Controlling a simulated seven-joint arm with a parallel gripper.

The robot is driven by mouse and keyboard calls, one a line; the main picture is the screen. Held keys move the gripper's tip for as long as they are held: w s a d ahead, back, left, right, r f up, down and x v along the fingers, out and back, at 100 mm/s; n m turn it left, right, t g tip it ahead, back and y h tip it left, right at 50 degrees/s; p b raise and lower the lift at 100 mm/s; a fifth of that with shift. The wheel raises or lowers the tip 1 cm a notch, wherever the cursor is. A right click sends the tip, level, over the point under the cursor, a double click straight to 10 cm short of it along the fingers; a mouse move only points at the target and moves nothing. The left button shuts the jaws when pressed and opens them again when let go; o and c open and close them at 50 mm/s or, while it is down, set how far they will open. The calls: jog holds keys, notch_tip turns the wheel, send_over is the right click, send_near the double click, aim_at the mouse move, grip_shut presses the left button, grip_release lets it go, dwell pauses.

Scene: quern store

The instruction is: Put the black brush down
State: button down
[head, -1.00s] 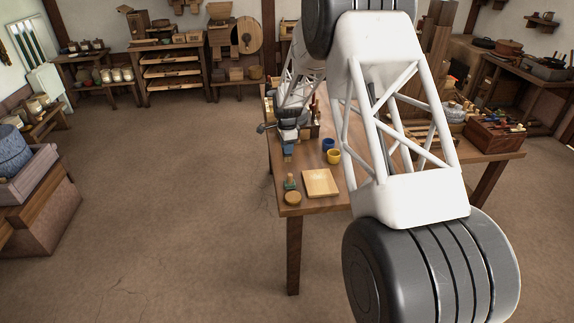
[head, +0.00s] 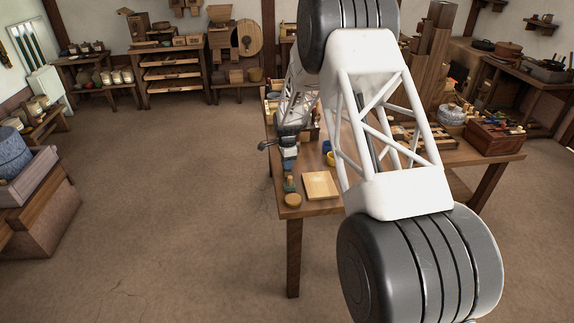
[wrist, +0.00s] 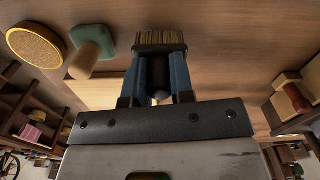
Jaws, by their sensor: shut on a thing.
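The black brush (wrist: 160,47) shows in the wrist view, with a dark body and tan bristles pointing away from my gripper. My gripper (wrist: 161,72) has its two blue fingers shut on it, with a dark rounded end of the brush between them. In the head view my gripper (head: 288,165) is over the left part of the wooden table (head: 308,209), close to its left edge. I cannot make out the brush there, nor tell whether its bristles touch the table top.
Close by are a green-based stamp (wrist: 92,50), a round wooden-rimmed disc (wrist: 36,48) and a pale board (head: 320,186). A blue cup (head: 326,146) and a yellow cup (head: 330,158) stand farther back. A red-handled block (wrist: 293,95) is at right in the wrist view.

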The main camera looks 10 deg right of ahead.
jog(key=shift+f, duration=0.45)
jog(key=shift+f, duration=0.1)
jog(key=c, duration=1)
grip_release()
notch_tip(320, 180, up, 12)
jog(key=shift+r, duration=0.1)
dwell(0.3)
